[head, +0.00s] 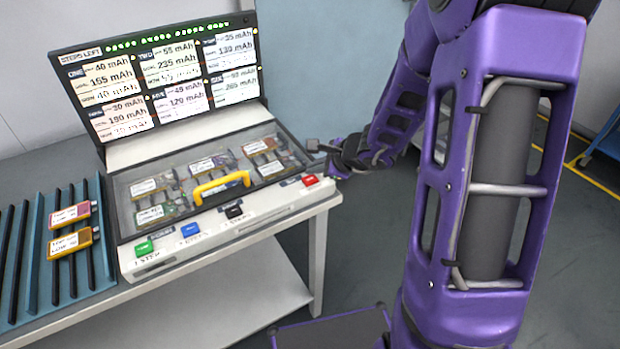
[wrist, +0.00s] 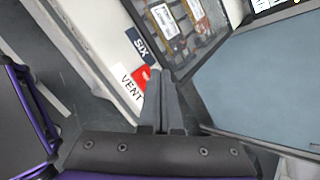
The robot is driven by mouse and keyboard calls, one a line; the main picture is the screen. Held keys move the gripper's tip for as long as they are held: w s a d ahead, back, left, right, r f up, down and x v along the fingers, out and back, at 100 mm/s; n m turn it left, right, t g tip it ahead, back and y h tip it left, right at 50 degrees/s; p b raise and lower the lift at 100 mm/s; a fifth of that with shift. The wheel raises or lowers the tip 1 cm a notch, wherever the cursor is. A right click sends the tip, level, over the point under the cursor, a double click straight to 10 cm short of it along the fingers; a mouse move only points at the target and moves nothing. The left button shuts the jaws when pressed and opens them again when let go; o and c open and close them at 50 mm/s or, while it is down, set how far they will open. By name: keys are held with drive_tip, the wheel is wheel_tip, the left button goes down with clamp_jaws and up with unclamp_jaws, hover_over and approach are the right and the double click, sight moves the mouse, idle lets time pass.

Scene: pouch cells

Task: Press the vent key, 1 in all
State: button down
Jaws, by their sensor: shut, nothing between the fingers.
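The vent key is a small red key (head: 310,181) at the right end of the key row on the front ledge of the test station. In the wrist view the red key (wrist: 141,74) shows beside a white VENT label (wrist: 129,84), partly covered by my fingers. My gripper (head: 316,147) is shut and empty, near the right edge of the station, above and behind the key in the head view. In the wrist view my gripper's fingertips (wrist: 160,76) appear just right of the key. I cannot tell whether they touch it.
Green (head: 143,247), blue (head: 190,230) and black (head: 234,211) keys share the ledge. A clear lid with a yellow handle (head: 222,184) covers several cells. A raised display (head: 160,80) stands behind. Two cells lie on the blue rack (head: 35,260) at left.

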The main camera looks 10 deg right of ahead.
sight(314, 181)
drive_tip(key=shift+f, duration=0.15)
idle(0.6)
drive_tip(key=shift+f+b, duration=0.35)
drive_tip(key=shift+b, duration=0.35)
drive_tip(key=shift+f+b, duration=0.4)
drive_tip(key=shift+b, duration=0.2)
idle(0.4)
drive_tip(key=shift+r, duration=0.1)
drive_tip(key=shift+r+p, duration=0.6)
drive_tip(key=shift+r, duration=0.15)
wheel_tip(314, 181, up, 5)
drive_tip(key=p, duration=0.4)
idle(0.9)
